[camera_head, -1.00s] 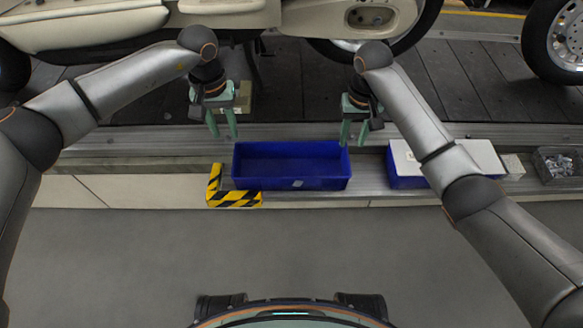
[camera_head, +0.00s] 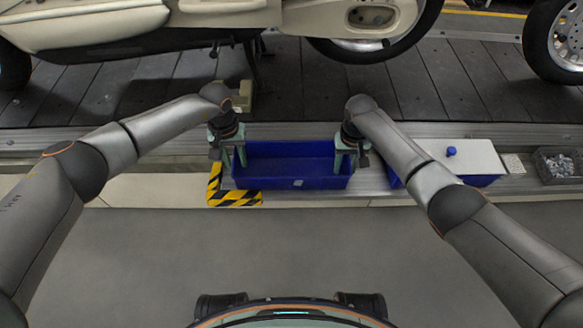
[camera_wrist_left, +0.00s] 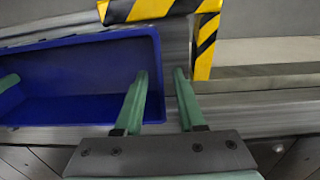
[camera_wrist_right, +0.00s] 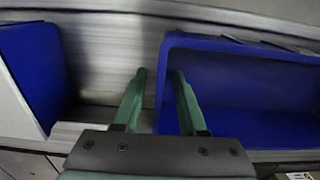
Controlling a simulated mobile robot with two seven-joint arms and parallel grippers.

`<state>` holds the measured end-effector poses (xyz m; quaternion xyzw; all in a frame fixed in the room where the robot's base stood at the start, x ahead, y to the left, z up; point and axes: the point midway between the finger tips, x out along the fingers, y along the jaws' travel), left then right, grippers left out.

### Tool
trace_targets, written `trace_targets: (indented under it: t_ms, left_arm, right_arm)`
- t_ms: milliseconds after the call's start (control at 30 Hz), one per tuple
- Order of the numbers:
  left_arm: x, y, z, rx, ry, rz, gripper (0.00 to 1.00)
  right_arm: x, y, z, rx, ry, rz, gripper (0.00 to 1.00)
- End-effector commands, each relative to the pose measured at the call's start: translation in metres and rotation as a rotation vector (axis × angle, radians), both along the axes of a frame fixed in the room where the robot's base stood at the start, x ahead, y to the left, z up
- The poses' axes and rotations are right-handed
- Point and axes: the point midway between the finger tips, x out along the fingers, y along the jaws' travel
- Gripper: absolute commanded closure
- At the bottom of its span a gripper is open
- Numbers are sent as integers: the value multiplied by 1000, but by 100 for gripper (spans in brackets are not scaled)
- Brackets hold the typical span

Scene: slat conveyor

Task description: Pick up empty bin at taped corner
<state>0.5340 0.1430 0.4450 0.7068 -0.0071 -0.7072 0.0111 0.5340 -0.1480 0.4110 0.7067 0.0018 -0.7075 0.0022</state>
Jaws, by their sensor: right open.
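The blue bin (camera_head: 265,184) is empty and stands upright on the metal ledge, its near left corner inside the yellow-black tape corner (camera_head: 214,188). My left gripper (camera_head: 235,160) is lowered at its left end. In the left wrist view the open fingers (camera_wrist_left: 161,72) stand on either side of the bin's end wall (camera_wrist_left: 157,60), with gaps visible. My right gripper (camera_head: 346,160) is at the right end. In the right wrist view its open fingers (camera_wrist_right: 158,72) likewise straddle that end wall (camera_wrist_right: 161,75). Contact with the wall cannot be told.
Further right is a dark tray of small parts (camera_head: 558,166). A cream vehicle (camera_head: 90,22) is behind, over the dark slats. The grey floor in front is clear.

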Motion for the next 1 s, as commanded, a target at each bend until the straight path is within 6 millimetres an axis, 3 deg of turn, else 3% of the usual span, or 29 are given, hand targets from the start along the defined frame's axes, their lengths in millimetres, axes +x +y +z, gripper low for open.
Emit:
trace_targets:
  t_ms: [300,633,1000]
  left_arm:
    - [0,0,-1,-1,0,0,62]
    - [0,0,-1,-1,-1,1,100]
    - [0,0,-1,-1,-1,1,100]
  right_arm:
    - [0,0,-1,0,-1,0,60]
    - [0,0,-1,0,0,0,98]
    - [0,0,-1,-1,0,0,100]
